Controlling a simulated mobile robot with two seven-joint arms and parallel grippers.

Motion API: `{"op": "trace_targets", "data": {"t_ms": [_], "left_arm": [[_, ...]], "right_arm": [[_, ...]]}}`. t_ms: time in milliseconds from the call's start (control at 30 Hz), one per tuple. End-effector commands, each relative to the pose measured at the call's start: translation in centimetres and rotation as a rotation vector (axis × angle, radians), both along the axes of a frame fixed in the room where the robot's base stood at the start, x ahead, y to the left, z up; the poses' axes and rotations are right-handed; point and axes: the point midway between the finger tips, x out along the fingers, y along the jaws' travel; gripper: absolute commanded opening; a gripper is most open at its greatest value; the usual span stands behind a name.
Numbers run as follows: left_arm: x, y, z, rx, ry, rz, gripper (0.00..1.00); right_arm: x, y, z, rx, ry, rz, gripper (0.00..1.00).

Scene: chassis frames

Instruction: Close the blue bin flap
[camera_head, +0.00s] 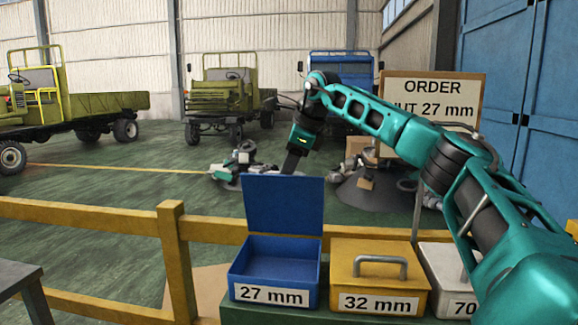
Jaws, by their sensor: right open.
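The blue bin (274,271) is labelled "27 mm" and stands at the lower middle of the head view. Its blue flap (285,205) stands up, nearly vertical, at the back of the bin, and the inside shows empty. My right arm comes in from the right, and its gripper (291,162) points down just above and behind the flap's top edge. The gripper's lower end is partly hidden by the flap, and nothing shows in it. My left gripper is not in view.
A yellow bin (378,279) labelled "32 mm" with a shut lid and handle stands right of the blue bin. A white bin (447,277) is partly behind my right arm. A yellow railing (110,216) runs behind the bins. An order sign (432,90) stands behind.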

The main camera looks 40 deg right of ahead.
Motion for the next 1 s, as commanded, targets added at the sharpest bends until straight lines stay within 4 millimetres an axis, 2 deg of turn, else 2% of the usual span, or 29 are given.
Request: {"op": "trace_targets", "data": {"t_ms": [333, 733, 1000], "left_arm": [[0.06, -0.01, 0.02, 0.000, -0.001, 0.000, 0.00], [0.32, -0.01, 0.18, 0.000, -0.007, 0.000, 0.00], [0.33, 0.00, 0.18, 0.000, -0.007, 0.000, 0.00]], "right_arm": [[0.17, 0.06, -0.29, 0.000, -0.001, 0.001, 0.39], [0.16, 0.06, -0.27, 0.000, -0.001, 0.001, 0.01], [0.16, 0.07, -0.25, 0.000, -0.001, 0.001, 0.00]]}}
